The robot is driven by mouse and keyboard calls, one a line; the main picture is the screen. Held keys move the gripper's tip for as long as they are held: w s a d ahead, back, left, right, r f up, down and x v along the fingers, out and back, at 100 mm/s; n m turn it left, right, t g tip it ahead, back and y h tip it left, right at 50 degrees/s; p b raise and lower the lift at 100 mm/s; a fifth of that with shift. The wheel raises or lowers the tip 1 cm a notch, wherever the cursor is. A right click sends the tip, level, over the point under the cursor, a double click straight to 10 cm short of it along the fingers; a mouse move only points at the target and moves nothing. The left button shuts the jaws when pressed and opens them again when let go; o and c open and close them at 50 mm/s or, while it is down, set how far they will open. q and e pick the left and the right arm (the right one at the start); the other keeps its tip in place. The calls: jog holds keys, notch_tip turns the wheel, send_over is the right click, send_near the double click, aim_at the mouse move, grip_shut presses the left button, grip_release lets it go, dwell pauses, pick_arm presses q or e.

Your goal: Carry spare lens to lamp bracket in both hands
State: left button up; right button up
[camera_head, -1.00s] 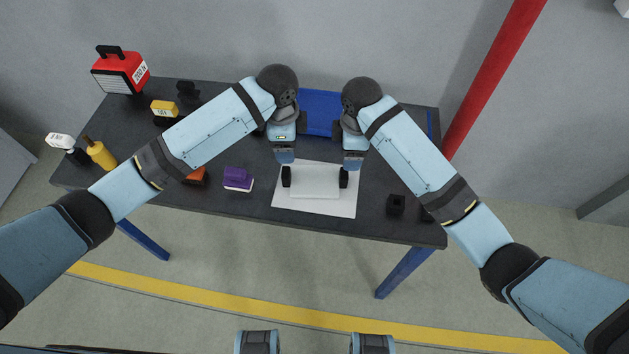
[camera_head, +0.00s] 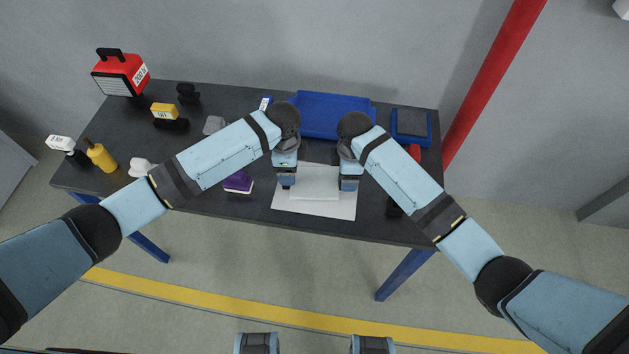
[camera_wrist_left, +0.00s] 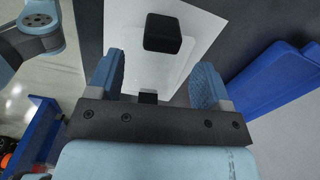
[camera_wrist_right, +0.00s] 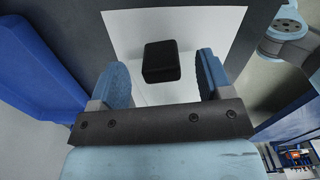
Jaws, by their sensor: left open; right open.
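A pale flat lens plate (camera_head: 315,183) lies on a white sheet (camera_head: 340,210) on the dark table. A black block (camera_wrist_left: 163,32) shows at one end of it in the left wrist view, and a black block (camera_wrist_right: 161,60) shows in the right wrist view. My left gripper (camera_head: 286,183) is open at the plate's left end, its block ahead of the parted fingers. My right gripper (camera_head: 349,184) is open at the right end, with the block seen between its fingers. Neither gripper visibly holds anything. I cannot tell which thing is the lamp bracket.
A blue tray (camera_head: 330,100) lies behind the grippers. A blue-framed pad (camera_head: 411,125) is at right. A purple block (camera_head: 238,182) sits left of the sheet. A red case (camera_head: 121,72), yellow bottle (camera_head: 101,156) and several small items stand at left.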

aim_at(315, 180)
pick_arm(q)
jog(key=shift+f, duration=2.3)
pick_arm(e)
jog(key=shift+f, duration=2.35)
pick_arm(q)
grip_shut()
pick_arm(e)
grip_shut()
